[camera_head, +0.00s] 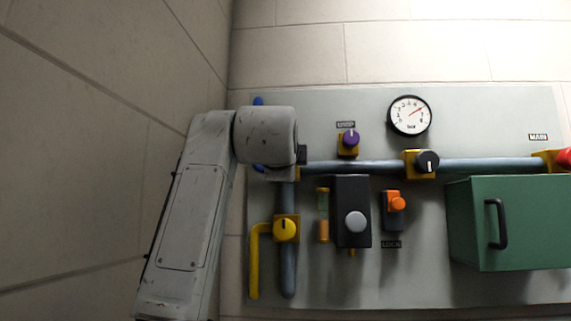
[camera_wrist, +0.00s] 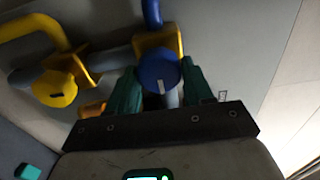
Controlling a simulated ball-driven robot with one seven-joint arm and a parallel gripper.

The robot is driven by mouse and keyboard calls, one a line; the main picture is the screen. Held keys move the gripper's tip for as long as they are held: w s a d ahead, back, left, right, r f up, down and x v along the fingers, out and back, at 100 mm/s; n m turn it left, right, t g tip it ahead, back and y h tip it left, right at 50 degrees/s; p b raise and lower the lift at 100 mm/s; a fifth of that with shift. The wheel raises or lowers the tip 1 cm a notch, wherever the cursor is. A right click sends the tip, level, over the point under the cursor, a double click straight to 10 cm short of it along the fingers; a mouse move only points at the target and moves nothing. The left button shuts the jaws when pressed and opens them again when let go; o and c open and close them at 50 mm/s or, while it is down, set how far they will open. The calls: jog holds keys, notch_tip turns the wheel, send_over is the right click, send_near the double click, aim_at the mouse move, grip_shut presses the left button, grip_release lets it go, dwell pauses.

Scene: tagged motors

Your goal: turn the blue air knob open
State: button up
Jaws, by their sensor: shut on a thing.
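The blue air knob (camera_wrist: 157,68) is in the middle of the wrist view, in front of a yellow valve body (camera_wrist: 165,40). It is round, with a white mark pointing down in the picture, toward my palm. My gripper (camera_wrist: 160,76) has its two green fingers on either side of the knob, shut on it. In the head view my grey arm covers the knob and the gripper. Only bits of blue (camera_head: 258,101) show above and below the arm's end there.
A yellow knob (camera_head: 285,230) with a yellow pipe is below my arm. A black box with a grey button (camera_head: 355,222), an orange switch (camera_head: 397,203), a purple knob (camera_head: 350,138), a black knob (camera_head: 427,162), a gauge (camera_head: 409,115) and a green cabinet (camera_head: 520,222) are further right.

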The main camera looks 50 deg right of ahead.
jog(key=shift+f, duration=0.1)
jog(key=o, duration=1)
jog(key=shift+s+a, duration=0.1)
jog(key=b+v, duration=0.4)
jog(key=v, duration=0.6)
jog(key=shift+s+a, duration=0.2)
